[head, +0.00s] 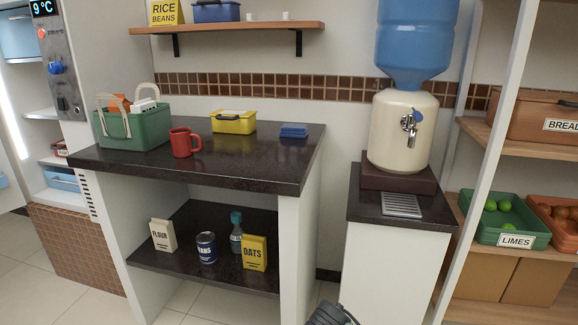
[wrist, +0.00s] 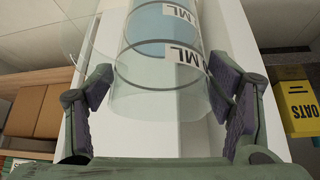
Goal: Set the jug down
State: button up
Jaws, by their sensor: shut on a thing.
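The clear jug (wrist: 165,100) fills the middle of the wrist view, with dark rings, white labels marked "ML" and a patch of blue showing in its upper part. My gripper (wrist: 168,100) has a dark-padded finger on each side of it and is shut on its wall. In the head view only the dark top of my arm shows at the bottom edge, and the jug is out of view. The water dispenser (head: 403,130) stands on a dark base, with a metal tap above a slotted drip tray (head: 401,205).
A dark counter (head: 225,165) holds a green basket (head: 133,128), a red mug (head: 184,142), a yellow box (head: 233,122) and blue items (head: 294,130); its front right is clear. The shelf below holds an oats box (head: 254,253) and several other goods. Shelves with crates stand at right.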

jog(key=s+a+f+n+y, duration=0.15)
jog(key=a+f+n, duration=0.25)
jog(key=a+f, duration=0.75)
jog(key=s+f+y, duration=0.1)
jog(key=s+f, duration=0.3)
jog(key=f, duration=0.3)
jog(key=shift+s+a+f+n+t, duration=0.2)
jog(key=shift+s+a+n+t, duration=0.1)
jog(key=shift+a, duration=0.05)
